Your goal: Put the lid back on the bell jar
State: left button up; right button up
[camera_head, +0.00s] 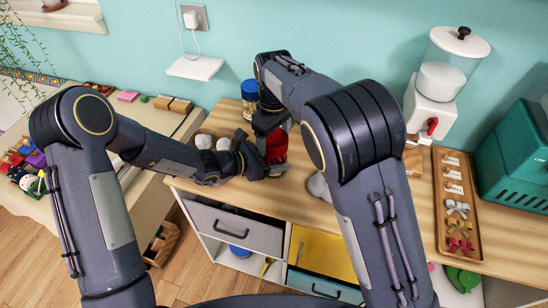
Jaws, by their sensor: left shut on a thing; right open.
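A red object (276,146), perhaps the bell jar or its lid, is on the wooden counter between my two grippers, and they partly hide it. My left gripper (263,163) is shut at its lower left side, apparently on this red object. My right gripper (270,124) is open just above it, its fingers largely hidden by its own arm. I cannot make out a separate lid or any bells. A jar with a blue top (250,89) stands behind, partly covered by my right arm.
Two pale rounded items (204,141) lie left of my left gripper. A grey-white rounded item (317,186) is beside my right arm. Drawers (233,229) are below.

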jog(key=c, duration=0.8)
jog(key=m, duration=0.4)
jog(key=shift+c, duration=0.2)
jog(key=m, duration=0.4)
jog(key=o, duration=1.2)
jog(key=shift+c, duration=0.2)
notch_tip(320, 180, up, 12)
pick_arm(q)
jog(key=o, duration=2)
jog(key=shift+c, duration=0.2)
